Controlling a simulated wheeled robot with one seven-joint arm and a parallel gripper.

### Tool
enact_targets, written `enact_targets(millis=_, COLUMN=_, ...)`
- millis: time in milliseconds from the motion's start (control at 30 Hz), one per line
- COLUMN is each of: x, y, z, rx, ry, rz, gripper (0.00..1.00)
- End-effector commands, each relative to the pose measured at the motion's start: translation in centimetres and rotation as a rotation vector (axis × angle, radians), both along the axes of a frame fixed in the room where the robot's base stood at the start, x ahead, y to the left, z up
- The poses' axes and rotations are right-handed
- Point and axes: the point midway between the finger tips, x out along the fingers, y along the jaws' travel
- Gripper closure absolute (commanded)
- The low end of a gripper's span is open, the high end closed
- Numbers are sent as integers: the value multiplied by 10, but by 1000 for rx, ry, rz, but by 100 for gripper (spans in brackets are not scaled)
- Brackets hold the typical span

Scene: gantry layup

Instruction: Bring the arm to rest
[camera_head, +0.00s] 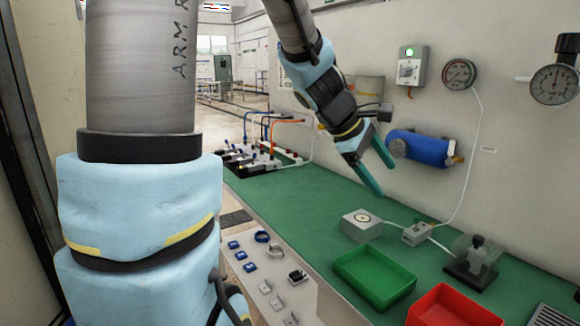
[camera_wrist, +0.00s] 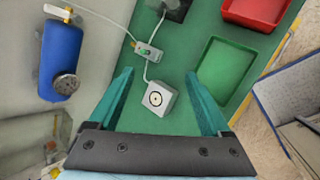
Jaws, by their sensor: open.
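My gripper (camera_head: 374,162) hangs in the air above the green bench top (camera_head: 315,205), in front of the wall. Its two teal fingers are apart with nothing between them; they also show in the wrist view (camera_wrist: 168,103). Below the gripper, a white box with a round target mark (camera_head: 362,224) sits on the bench. In the wrist view the same box (camera_wrist: 155,100) appears beyond and between the fingers, apart from them. My arm reaches in from the top of the head view.
A green tray (camera_head: 374,278) and a red tray (camera_head: 452,308) stand near the bench's front edge. A blue cylinder (camera_head: 420,148) is on the wall close to the gripper. Gauges (camera_head: 459,74) and a switch box (camera_head: 412,68) are higher up. Cabled fittings (camera_head: 255,150) stand at the far end.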

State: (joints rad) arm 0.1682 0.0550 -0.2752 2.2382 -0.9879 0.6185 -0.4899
Motion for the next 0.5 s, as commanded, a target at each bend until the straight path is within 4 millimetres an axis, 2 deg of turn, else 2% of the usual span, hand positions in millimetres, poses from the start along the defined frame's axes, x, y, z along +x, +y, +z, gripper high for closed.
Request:
enact_targets(millis=33, x=-2, y=32, z=-21, rx=99, ry=-46, rz=-58, gripper=18)
enact_targets(millis=100, x=-7, y=75, z=-48, rx=238, ry=-110, rz=-162, gripper=18)
enact_targets(millis=200, x=-18, y=136, z=-78, rx=422, ry=-183, rz=-335, gripper=18)
enact_targets(millis=300, x=-31, y=187, z=-100, rx=564, ry=-230, rz=-510, gripper=18)
enact_targets(millis=400, x=-43, y=223, z=-113, rx=660, ry=-260, rz=-661, gripper=18)
enact_targets(millis=500, x=-51, y=244, z=-120, rx=715, ry=-277, rz=-765, gripper=18)
